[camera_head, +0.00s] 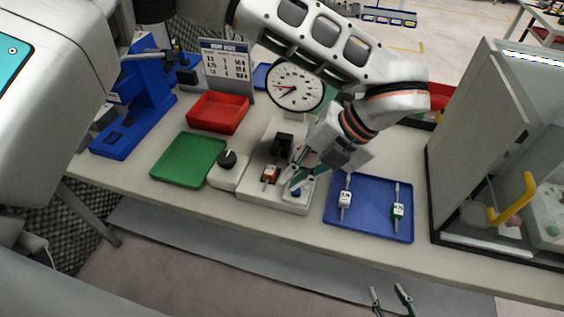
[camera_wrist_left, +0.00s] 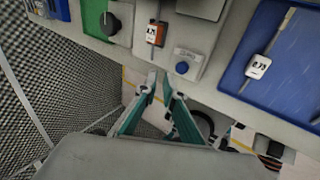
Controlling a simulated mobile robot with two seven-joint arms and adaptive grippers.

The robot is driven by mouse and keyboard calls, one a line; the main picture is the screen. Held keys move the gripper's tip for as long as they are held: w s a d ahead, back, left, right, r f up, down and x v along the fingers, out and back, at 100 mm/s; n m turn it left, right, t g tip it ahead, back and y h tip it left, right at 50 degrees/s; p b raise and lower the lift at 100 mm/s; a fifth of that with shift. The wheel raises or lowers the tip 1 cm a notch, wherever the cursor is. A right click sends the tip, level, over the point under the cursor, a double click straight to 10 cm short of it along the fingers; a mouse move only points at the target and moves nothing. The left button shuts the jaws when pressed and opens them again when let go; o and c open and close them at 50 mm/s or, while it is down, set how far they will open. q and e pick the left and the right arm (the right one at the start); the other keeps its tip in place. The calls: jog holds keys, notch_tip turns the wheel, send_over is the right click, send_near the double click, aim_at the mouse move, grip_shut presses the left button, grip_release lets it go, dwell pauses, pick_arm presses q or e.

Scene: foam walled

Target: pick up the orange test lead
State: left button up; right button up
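My right gripper (camera_head: 389,291) is open and empty at the bottom edge, in front of the table.
A dial gauge (camera_head: 296,86) stands behind. A black knob box (camera_head: 229,170), green tray (camera_head: 187,160) and red tray (camera_head: 218,112) lie left. A glass-sided cabinet (camera_head: 480,140) stands right.

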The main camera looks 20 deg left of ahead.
aim_at(265, 188)
pick_arm(q)
jog(key=shift+w+a+r, duration=0.5)
jog(key=shift+w+a, duration=0.05)
jog(key=shift+w, duration=0.05)
jog(key=shift+w+a+n+y, duration=0.15)
jog(key=shift+a+n+y, duration=0.1)
jog(key=shift+n+y, duration=0.05)
jog(key=p+x, duration=0.1)
jog(key=x, duration=0.6)
jog(key=shift+f, duration=0.25)
grip_shut()
